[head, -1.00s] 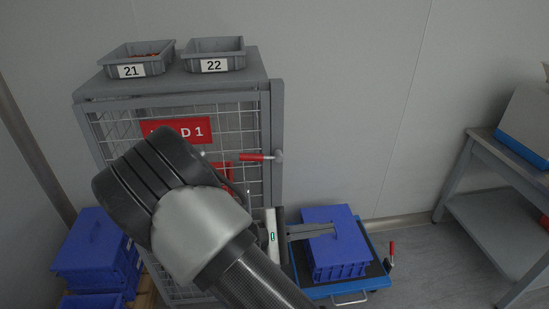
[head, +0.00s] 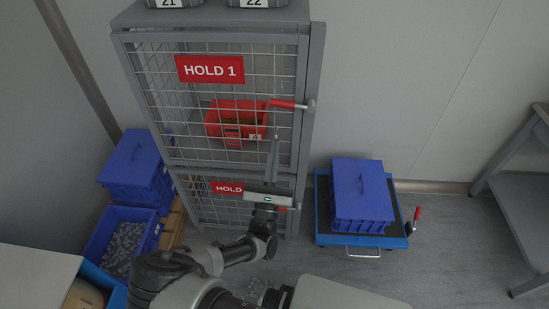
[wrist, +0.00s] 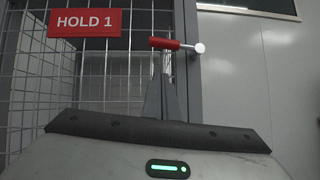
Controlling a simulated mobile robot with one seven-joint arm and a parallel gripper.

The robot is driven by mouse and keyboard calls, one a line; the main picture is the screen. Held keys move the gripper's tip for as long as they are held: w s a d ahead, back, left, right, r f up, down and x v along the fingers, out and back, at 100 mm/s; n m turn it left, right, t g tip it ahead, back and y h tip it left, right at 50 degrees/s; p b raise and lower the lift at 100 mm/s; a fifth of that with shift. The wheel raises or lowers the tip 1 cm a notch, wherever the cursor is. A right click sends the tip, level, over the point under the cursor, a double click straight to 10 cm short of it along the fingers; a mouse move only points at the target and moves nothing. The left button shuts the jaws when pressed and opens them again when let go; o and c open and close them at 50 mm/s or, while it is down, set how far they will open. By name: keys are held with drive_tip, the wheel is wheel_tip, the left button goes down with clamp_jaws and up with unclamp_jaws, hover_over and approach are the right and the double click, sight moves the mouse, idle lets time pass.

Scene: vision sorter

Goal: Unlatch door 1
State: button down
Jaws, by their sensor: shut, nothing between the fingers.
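Door 1 is the upper wire-mesh door (head: 190,115) of a grey cage cabinet, with a red "HOLD 1" sign (head: 209,69). Its latch has a red handle (head: 284,104) lying about level at the door's right edge, with a pale round pivot at its right end. The latch handle also shows in the wrist view (wrist: 163,43). My gripper (head: 275,142) is shut and empty, fingers pointing up, below the handle in the head view. In the wrist view the fingertips (wrist: 160,62) appear just under the handle; I cannot tell whether they touch it.
A red bin (head: 232,120) is behind the door mesh. A lower door has another red sign (head: 228,188) and a red handle, partly hidden by my gripper. A blue crate (head: 362,195) rests on a blue cart (head: 325,232) at right. Blue bins (head: 130,165) stand at left.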

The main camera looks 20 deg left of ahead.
sight(293, 103)
drive_tip(key=w+r, duration=0.4)
drive_tip(key=r, duration=0.2)
drive_tip(key=shift+w+r, duration=0.25)
drive_tip(key=shift+w, duration=0.15)
drive_tip(key=shift+a+r, duration=0.1)
drive_tip(key=shift+r, duration=0.05)
